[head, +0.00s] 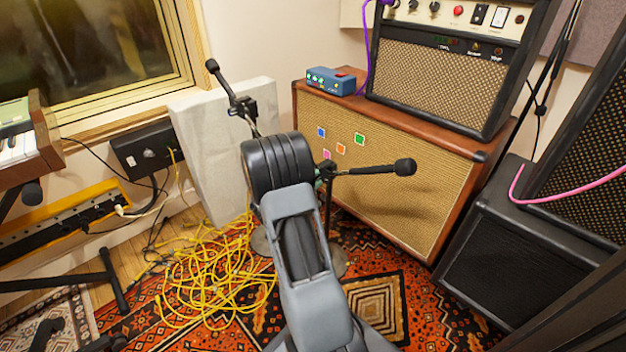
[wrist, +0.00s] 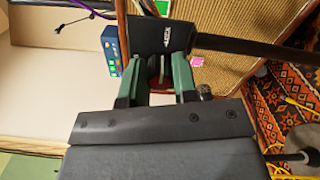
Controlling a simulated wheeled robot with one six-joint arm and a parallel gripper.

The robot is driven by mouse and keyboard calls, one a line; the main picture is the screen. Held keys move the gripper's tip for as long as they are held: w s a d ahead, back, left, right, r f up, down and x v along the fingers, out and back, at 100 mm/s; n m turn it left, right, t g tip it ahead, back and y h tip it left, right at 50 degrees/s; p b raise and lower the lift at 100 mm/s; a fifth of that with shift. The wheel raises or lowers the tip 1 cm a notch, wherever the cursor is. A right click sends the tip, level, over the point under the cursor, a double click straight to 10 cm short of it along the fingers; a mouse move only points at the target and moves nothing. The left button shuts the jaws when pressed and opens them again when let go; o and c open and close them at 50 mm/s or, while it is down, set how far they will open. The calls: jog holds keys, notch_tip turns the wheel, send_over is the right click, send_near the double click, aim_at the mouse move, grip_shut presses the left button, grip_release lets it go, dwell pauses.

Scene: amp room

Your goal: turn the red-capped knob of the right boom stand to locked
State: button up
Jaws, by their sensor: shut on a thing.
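The right boom stand (head: 355,171) carries a black microphone (head: 405,167) on a nearly level boom in the head view. In the wrist view its black clutch block (wrist: 163,36), with a small white marking, lies just beyond my fingers, and the boom (wrist: 250,47) runs off to the right. My gripper (wrist: 157,82) has two green fingers shut on the knob (wrist: 153,68) at the clutch. The fingers hide much of the knob, and I cannot make out its red cap or its setting. In the head view my arm hides most of the grip.
The left boom stand (head: 232,90) with its microphone stands close by at left. A large speaker cabinet (head: 400,210) with coloured squares is behind, with a blue pedal (head: 331,81) and an amp (head: 440,85) on top. Yellow cable (head: 215,275) lies tangled on the patterned rug (head: 420,310).

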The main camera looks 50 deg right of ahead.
jog(key=o, duration=0.9)
jog(key=shift+o, duration=0.2)
jog(key=shift+a, duration=0.15)
jog(key=w+a+p, duration=0.1)
jog(key=a+p, duration=0.2)
jog(key=a, duration=1)
jog(key=shift+a+f+p, duration=0.15)
jog(key=shift+a+p, duration=0.15)
jog(key=shift+p, duration=0.05)
jog(key=s+a+r+m+t+y+p, duration=0.1)
jog(key=s+a+r+y+p, duration=0.2)
jog(key=r+p, duration=0.9)
jog(key=s+a+r+t+y+p, duration=0.2)
jog(key=a+r+y+p, duration=0.7)
jog(key=r, duration=1)
jog(key=s+a+r+m+t+y+p, duration=0.1)
jog(key=s+a+r+y+p, duration=0.5)
jog(key=r+p, duration=1)
jog(key=a, duration=0.3)
jog(key=shift+r+m+t, duration=0.25)
jog(key=shift+m+t, duration=0.05)
